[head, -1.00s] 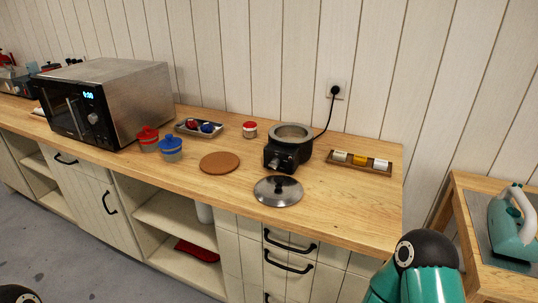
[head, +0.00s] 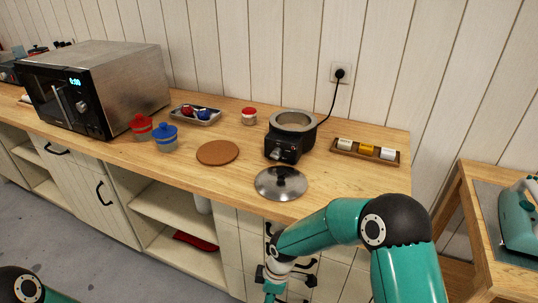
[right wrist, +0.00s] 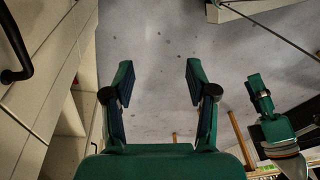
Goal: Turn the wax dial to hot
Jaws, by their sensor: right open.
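The wax heater (head: 288,141) is a dark pot with a metal rim on the wooden counter. Its dial (head: 277,154) is a small pale knob on the front face; I cannot read its setting. My right gripper (right wrist: 158,80) is open and empty, pointing at the grey floor in the right wrist view. In the head view its arm bends down in front of the drawers, below and apart from the heater, with the gripper cut off by the bottom edge. A teal finger at the right of the wrist view appears to belong to my left gripper (right wrist: 262,100); its opening is unclear.
A metal lid (head: 281,183) lies before the heater, a cork mat (head: 217,153) left of it. A cord runs to the wall socket (head: 340,73). Drawer handles (right wrist: 14,45) stick out near my right gripper.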

